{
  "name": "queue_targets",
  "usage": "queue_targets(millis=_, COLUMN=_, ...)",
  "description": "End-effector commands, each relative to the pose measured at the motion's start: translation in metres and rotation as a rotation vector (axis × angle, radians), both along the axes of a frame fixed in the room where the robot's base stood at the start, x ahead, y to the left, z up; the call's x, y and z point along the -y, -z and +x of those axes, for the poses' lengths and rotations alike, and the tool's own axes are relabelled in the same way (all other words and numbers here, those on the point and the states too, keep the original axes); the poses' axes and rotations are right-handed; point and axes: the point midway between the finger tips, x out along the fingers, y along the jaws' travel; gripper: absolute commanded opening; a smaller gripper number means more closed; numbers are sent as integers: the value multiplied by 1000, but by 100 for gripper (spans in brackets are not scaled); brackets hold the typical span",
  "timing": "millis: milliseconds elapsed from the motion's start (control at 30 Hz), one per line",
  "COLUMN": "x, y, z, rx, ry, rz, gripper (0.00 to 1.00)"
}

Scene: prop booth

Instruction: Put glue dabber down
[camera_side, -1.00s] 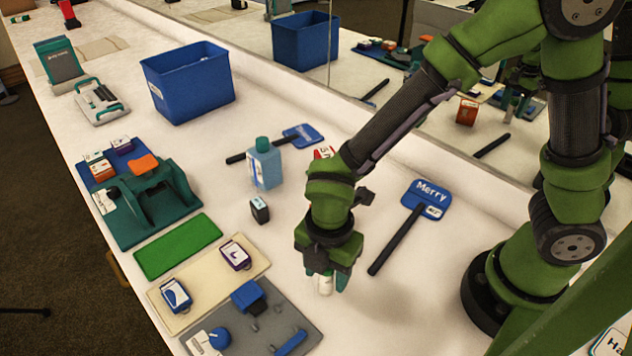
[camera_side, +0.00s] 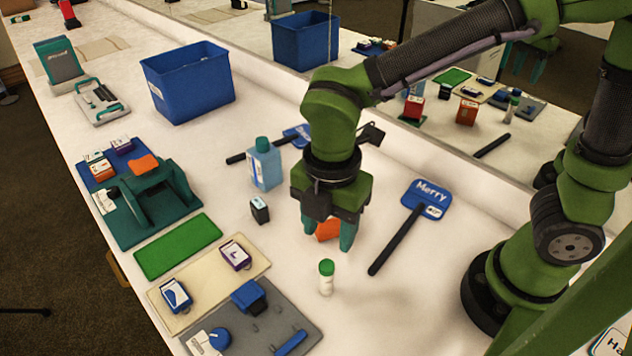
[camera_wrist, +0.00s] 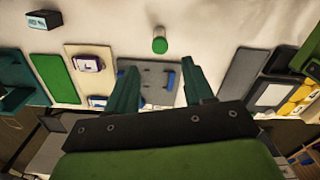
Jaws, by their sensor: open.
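The glue dabber (camera_side: 326,277), a small white bottle with a green cap, stands upright on the white counter in the side view. Its green cap also shows in the wrist view (camera_wrist: 160,45), just beyond the fingertips. My gripper (camera_side: 327,238) is open and apart from the dabber, raised behind it in the side view. In the wrist view nothing is between its fingers (camera_wrist: 159,64). An orange block (camera_side: 327,230) shows between the fingers in the side view, partly hidden by them.
A blue "Merry" paddle (camera_side: 427,196) lies to the right. A blue bottle (camera_side: 265,165) and a small black box (camera_side: 260,209) stand to the left. A green mat (camera_side: 178,246), a cream board (camera_side: 205,279) and a grey board (camera_side: 285,312) line the front edge. A blue bin (camera_side: 188,85) stands farther back.

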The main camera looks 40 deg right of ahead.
Motion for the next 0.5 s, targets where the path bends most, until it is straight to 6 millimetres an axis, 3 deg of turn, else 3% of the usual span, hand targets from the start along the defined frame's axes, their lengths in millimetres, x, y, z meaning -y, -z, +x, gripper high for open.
queue_targets(millis=167, x=16, y=-18, z=5, rx=35, ry=156, rz=30, gripper=52)
queue_targets(millis=267, x=48, y=-37, z=10, rx=96, ry=473, rz=101, gripper=52)
queue_targets(millis=500, x=137, y=-79, z=2, rx=201, ry=1478, rz=445, gripper=52)
